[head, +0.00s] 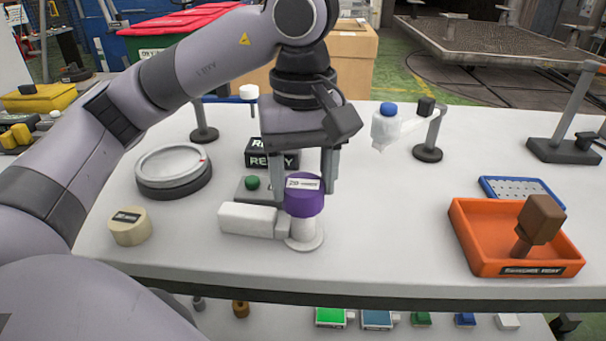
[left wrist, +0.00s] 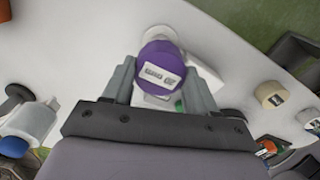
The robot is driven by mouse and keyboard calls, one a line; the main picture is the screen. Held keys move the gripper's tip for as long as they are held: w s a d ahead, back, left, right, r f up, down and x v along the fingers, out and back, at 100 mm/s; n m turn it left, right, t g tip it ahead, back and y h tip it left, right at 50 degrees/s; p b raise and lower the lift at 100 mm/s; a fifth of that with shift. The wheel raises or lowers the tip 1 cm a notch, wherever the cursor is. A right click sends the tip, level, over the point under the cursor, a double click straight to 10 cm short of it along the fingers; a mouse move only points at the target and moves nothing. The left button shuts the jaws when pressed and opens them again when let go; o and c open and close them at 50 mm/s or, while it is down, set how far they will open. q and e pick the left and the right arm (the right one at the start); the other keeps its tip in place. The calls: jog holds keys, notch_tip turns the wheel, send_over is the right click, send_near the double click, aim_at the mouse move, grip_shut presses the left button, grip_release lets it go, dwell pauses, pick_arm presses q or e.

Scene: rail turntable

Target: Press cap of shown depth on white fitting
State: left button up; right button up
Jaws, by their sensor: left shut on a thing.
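A purple cap (head: 305,197) with a white printed label sits directly above the white fitting (head: 304,234), covering its top. I cannot tell whether the cap is fully seated or only resting there. My left gripper (head: 304,188) points down and is shut on the purple cap, one finger on each side. In the left wrist view the cap (left wrist: 161,63) shows between the fingers (left wrist: 160,82), label towards the camera. The fitting's round base stands on the white table, beside a white block (head: 248,218). My right gripper is not in view.
A round dial (head: 174,166) and a beige labelled cap (head: 129,226) lie left. A black READY sign (head: 272,158) and green button (head: 252,183) stand behind. The table between fitting and tray is clear.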

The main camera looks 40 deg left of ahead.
pick_arm(q)
jog(key=shift+f+b, duration=1.45)
jog(key=shift+f, duration=0.45)
dwell(3.2)
dwell(0.5)
jog(key=o, duration=1.1)
jog(key=shift+r+p, duration=1.35)
jog(key=shift+r, duration=2.25)
jog(key=shift+s, duration=0.1)
